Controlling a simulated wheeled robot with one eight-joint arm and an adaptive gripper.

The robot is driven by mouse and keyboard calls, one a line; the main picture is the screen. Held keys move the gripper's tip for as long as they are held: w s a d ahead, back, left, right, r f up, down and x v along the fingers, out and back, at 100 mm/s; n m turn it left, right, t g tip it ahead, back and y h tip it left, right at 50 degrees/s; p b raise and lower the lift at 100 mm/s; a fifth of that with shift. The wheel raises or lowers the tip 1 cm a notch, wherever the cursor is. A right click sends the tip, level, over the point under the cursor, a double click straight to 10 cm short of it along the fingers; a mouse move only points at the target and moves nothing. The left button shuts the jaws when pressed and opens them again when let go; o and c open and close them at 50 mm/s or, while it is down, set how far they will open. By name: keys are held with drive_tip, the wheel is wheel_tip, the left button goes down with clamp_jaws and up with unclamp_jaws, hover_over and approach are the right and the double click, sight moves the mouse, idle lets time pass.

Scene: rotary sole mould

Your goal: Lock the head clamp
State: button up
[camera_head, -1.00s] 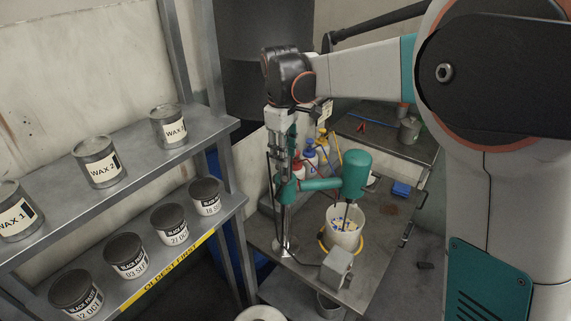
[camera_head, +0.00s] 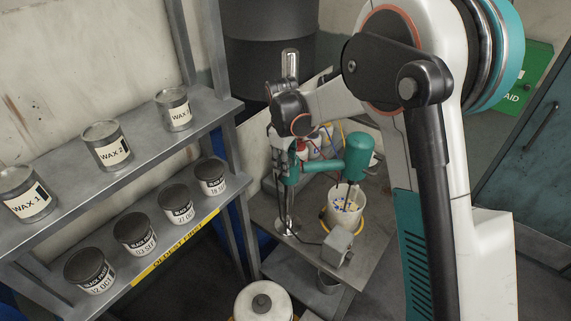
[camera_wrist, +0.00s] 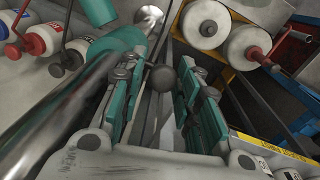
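The teal mixer head (camera_head: 357,157) sits on a horizontal teal arm (camera_head: 322,166), which runs from a steel column (camera_head: 290,205) on the bench. The mixer hangs over a white bucket (camera_head: 344,212). My gripper (camera_head: 291,157) is at the column, by the teal collar; its fingers are hard to make out there. In the wrist view my gripper (camera_wrist: 163,100) is open, with teal pads either side. A black ball knob (camera_wrist: 163,78), which looks like the clamp's handle, shows between the fingers; I cannot tell whether they touch it. The steel column (camera_wrist: 75,105) passes close left of the fingers.
Bottles (camera_head: 318,148) stand behind the column. A grey box (camera_head: 337,246) sits at the bench front. A shelf (camera_head: 120,165) with wax tins and black paste tins stands at left. A lidded white drum (camera_head: 263,302) is below. A yellow-framed unit with white rolls (camera_wrist: 206,25) is in the wrist view.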

drive_tip(key=shift+f, duration=0.85)
drive_tip(key=shift+c, duration=0.3)
clamp_jaws()
